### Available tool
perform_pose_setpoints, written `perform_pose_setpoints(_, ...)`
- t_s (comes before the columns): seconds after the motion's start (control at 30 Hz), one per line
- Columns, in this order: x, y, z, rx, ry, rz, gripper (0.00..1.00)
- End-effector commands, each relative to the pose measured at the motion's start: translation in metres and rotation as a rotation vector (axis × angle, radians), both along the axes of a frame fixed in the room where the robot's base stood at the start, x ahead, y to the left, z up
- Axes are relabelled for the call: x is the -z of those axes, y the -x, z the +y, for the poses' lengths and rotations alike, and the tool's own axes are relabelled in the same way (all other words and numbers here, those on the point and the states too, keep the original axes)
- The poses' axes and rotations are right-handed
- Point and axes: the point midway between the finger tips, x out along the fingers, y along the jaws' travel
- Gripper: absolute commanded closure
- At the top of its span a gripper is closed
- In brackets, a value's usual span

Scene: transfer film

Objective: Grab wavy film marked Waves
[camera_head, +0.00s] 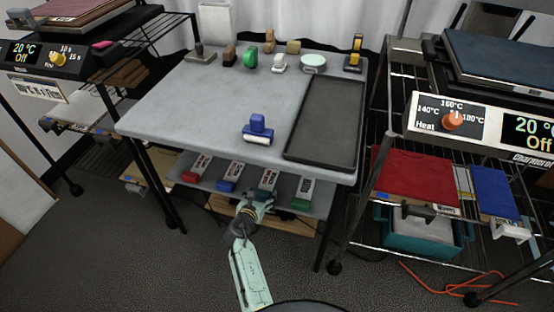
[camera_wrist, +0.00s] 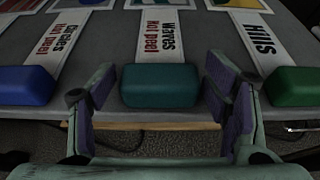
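The film marked Waves, Hot peel (camera_wrist: 167,38) is a white strip lying on the lower shelf. A teal block (camera_wrist: 160,86) is at its near end. In the head view the Waves film (camera_head: 270,176) is third from the left among the strips. My gripper (camera_wrist: 165,95) is open, with a purple-padded finger on each side of the teal block and small gaps showing. In the head view my gripper (camera_head: 255,202) is at the shelf's front edge and partly hides the teal end.
A strip with a blue block (camera_wrist: 24,86) lies to the left, and the Hills strip (camera_wrist: 260,36) with a green block (camera_wrist: 296,87) to the right. The grey tabletop (camera_head: 215,95) overhangs the shelf.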

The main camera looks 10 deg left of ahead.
Motion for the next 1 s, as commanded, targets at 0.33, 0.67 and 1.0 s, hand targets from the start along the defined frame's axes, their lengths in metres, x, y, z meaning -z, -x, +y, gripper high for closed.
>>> perform_pose_setpoints(0.33, 0.0, 0.0, 0.0, 0.0, 0.0, 0.0, 0.56)
perform_pose_setpoints(0.67, 0.0, 0.0, 0.0, 0.0, 0.0, -0.001, 0.7)
perform_pose_setpoints(1.0, -0.012, 0.0, 0.0, 0.001, -0.002, -0.002, 0.7)
